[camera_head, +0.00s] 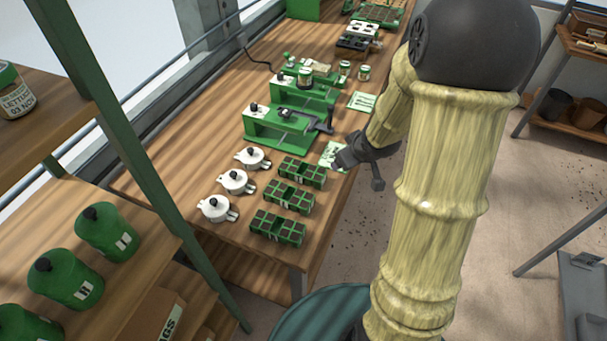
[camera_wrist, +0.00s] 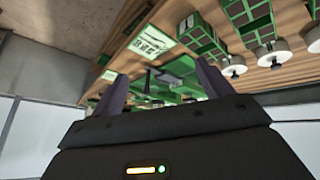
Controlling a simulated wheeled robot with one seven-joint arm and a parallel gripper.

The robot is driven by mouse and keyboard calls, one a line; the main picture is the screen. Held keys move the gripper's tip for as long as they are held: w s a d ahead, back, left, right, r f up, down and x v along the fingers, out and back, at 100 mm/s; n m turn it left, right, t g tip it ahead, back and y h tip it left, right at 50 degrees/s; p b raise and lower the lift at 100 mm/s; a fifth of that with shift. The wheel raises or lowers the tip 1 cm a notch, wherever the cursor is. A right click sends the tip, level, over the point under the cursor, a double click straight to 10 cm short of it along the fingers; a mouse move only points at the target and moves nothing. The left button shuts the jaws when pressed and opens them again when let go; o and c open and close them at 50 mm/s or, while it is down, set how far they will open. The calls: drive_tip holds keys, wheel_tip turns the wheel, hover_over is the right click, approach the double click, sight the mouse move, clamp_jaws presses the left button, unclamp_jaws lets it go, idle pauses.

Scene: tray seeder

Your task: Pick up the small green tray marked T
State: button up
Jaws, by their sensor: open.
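Three small green trays with dark cells stand in a row on the wooden bench: a far one (camera_head: 302,172), a middle one (camera_head: 290,196) and a near one (camera_head: 278,229). Their markings are too small to read, so I cannot tell which bears the T. Two green trays also show in the wrist view, one near the card (camera_wrist: 197,36) and one farther right (camera_wrist: 247,14). My gripper (camera_head: 347,160) is beside the bench's right edge, right of the far tray and apart from it. In the wrist view its two fingers (camera_wrist: 162,88) are spread, with nothing held between them.
Three white lidded pots (camera_head: 235,182) stand left of the trays. Green seeder stands (camera_head: 282,130) are behind them. A green-and-white card (camera_head: 330,153) lies at the bench edge by my gripper. A shelf with green canisters (camera_head: 106,232) is at the left. Open floor lies right of the bench.

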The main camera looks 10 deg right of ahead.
sight(313, 172)
drive_tip(key=w+d+f+n+t+y, duration=0.2)
drive_tip(key=w+d+f+n+y, duration=0.1)
drive_tip(key=w+f+n+y, duration=0.15)
drive_tip(key=s+f+y, duration=0.1)
drive_tip(key=y, duration=0.1)
drive_tip(key=s+d+f+n+y, duration=0.1)
drive_tip(key=s+y, duration=0.1)
drive_tip(key=s+f+n+g+y+b, duration=0.1)
drive_tip(key=y, duration=0.2)
drive_tip(key=shift+s+d+f+n, duration=0.15)
drive_tip(key=shift+s+n, duration=0.1)
drive_tip(key=shift+s, duration=0.15)
drive_tip(key=p+x, duration=0.2)
drive_tip(key=x, duration=1)
drive_tip(key=shift+w+f, duration=0.15)
